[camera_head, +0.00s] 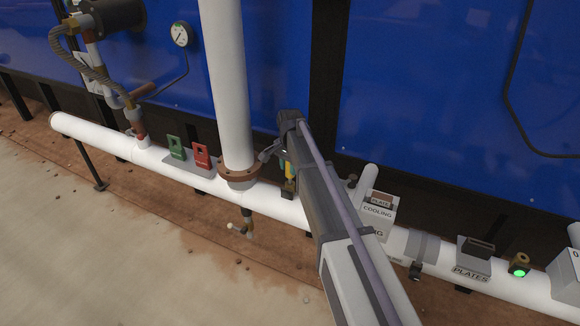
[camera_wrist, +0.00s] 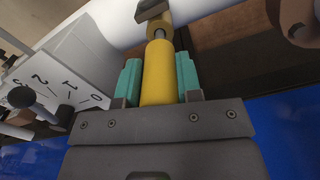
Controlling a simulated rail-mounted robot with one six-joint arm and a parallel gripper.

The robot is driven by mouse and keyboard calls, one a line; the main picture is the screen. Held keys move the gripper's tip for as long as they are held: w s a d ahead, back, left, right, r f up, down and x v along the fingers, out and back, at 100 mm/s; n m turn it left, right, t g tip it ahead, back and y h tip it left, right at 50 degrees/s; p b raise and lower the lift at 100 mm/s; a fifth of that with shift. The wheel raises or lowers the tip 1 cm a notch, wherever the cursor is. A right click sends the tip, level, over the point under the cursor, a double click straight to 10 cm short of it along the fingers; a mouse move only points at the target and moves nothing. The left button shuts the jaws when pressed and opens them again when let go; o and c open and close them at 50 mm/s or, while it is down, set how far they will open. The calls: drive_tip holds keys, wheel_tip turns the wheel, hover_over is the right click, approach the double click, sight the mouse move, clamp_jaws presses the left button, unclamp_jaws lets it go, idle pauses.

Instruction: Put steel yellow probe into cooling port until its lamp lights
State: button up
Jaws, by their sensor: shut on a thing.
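My gripper (camera_wrist: 158,85) is shut on a yellow probe (camera_wrist: 157,72), a cylinder clasped between two teal finger pads. In the head view my gripper (camera_head: 288,166) is above the white pipe, just right of the vertical pipe, and partly hidden by my arm. A box labelled COOLING (camera_head: 377,211) stands on the pipe to the right, partly behind my arm.
A box labelled PLATES (camera_head: 472,272) has a green-lit lamp (camera_head: 519,272) to its right. Green (camera_head: 176,147) and red (camera_head: 202,155) tags stand left of the vertical white pipe (camera_head: 228,80). A numbered box (camera_wrist: 65,75) is left of the probe in the wrist view.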

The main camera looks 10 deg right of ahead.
drive_tip(key=shift+f+b, duration=1.45)
drive_tip(key=shift+f, duration=0.1)
drive_tip(key=shift+r, duration=0.15)
idle(0.8)
wheel_tip(320, 180, up, 9)
drive_tip(key=p, duration=0.9)
idle(0.4)
wheel_tip(320, 180, up, 17)
drive_tip(key=p, duration=1.7)
drive_tip(key=shift+f, duration=0.2)
